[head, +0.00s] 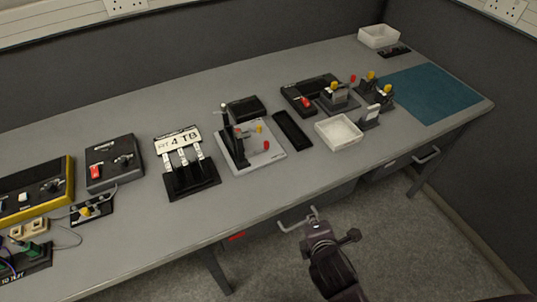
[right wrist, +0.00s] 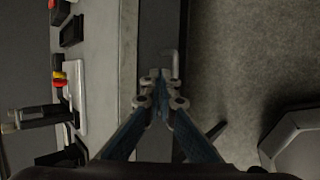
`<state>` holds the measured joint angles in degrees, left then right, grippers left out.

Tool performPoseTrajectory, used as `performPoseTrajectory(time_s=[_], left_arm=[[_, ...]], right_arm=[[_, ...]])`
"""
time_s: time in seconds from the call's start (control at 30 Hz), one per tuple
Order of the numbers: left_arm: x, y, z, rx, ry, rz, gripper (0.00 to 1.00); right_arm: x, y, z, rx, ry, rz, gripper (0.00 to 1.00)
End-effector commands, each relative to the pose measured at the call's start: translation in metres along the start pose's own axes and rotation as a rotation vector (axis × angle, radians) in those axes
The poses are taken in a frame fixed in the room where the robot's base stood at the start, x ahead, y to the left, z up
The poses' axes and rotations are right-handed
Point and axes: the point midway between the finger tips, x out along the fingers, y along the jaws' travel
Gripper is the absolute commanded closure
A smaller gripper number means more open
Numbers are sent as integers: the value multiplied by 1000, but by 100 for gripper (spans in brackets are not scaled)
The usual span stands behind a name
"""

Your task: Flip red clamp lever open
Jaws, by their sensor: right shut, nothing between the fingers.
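Several red parts show in the head view, and I cannot tell surely which one is the clamp lever. A red-tipped part (head: 266,145) sits on a pale plate (head: 270,158) with a black upright and a yellow knob. Another red handle (head: 305,101) lies on a black fixture, and a small red tip (head: 352,78) stands among yellow-knobbed clamps (head: 334,89). My right gripper (head: 314,211) is shut and empty, in front of the table's front edge and apart from all fixtures. Its closed fingertips show in the right wrist view (right wrist: 159,75). My left gripper is not in view.
On the grey table (head: 110,225) stand a lettered stand (head: 178,140), a box with a red switch (head: 112,160), a white tray (head: 338,132) and a black tray (head: 292,130). A blue mat (head: 432,92) lies bare at the right. Drawer handles (head: 426,155) stick out below the front edge.

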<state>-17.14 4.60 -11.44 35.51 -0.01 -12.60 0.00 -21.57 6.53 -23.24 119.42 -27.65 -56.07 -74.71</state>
Motion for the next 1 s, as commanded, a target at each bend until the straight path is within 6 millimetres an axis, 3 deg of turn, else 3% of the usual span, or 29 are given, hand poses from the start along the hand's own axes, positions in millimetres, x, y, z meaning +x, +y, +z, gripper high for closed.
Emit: performPoseTrajectory(time_s=[0.3, 0.53, 0.7, 1.0], left_arm=[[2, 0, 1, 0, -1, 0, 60], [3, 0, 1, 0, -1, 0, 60], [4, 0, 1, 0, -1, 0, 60], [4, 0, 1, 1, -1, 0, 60]], right_arm=[[-9, 75, -26, -682, -91, 231, 100], [-22, 118, -49, -1108, -207, 363, 100], [-29, 133, -59, -1270, -264, 407, 100], [-31, 137, -62, -1310, -279, 417, 100]])
